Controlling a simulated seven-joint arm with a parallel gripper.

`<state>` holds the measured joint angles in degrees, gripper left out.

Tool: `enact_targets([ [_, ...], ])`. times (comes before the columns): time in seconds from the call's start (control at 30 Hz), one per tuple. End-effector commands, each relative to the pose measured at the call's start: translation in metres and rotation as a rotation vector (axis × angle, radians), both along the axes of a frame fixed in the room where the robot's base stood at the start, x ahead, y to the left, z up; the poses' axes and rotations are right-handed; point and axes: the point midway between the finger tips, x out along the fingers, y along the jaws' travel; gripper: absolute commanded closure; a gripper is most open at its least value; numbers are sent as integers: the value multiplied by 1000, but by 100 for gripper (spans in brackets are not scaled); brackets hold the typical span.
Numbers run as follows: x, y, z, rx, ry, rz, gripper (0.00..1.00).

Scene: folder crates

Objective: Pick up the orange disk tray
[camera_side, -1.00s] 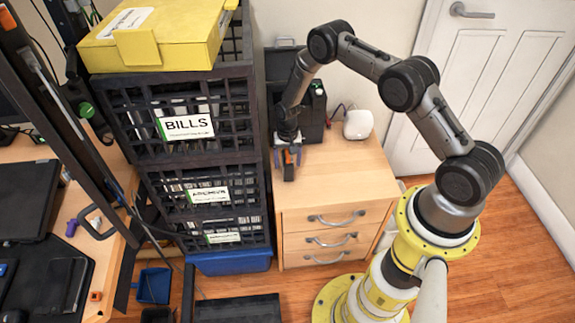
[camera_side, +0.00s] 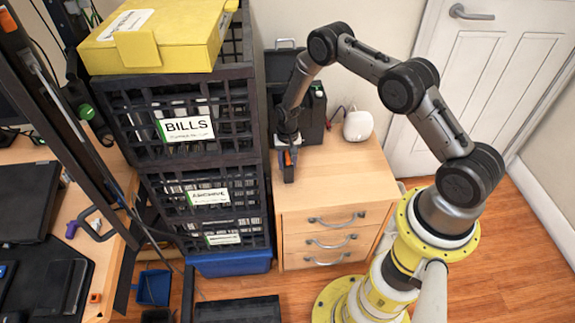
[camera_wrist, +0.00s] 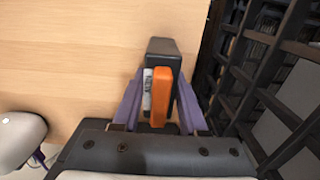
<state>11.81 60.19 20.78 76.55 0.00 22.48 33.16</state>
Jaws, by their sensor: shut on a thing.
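The orange disk tray (camera_wrist: 161,92) is a narrow orange strip on a dark block (camera_wrist: 160,47), beside a white strip marked "NEW". In the wrist view it lies between the two purple fingers of my gripper (camera_wrist: 159,98), which are shut on it. In the side view my gripper (camera_side: 288,155) points down at the left part of the wooden cabinet top, with the orange tray (camera_side: 287,158) showing at its tip. I cannot tell whether the dark block touches the cabinet top.
The wooden drawer cabinet (camera_side: 345,185) has free room on its top to the right. Stacked black crates (camera_side: 262,150) stand close on its left. A white rounded device (camera_side: 357,124) and a dark case (camera_side: 314,112) stand at the back.

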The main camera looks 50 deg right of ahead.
Motion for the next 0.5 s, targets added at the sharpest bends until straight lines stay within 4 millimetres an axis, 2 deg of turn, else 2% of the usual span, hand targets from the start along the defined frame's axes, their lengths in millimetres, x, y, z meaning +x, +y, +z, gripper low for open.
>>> enact_targets([
  [0.23, 1, 0, 11, -1, -4, 0, 100],
  [0.37, 2, 0, 32, -1, -6, 0, 100],
  [0.5, -19, 4, 56, -1, -2, 0, 100],
])
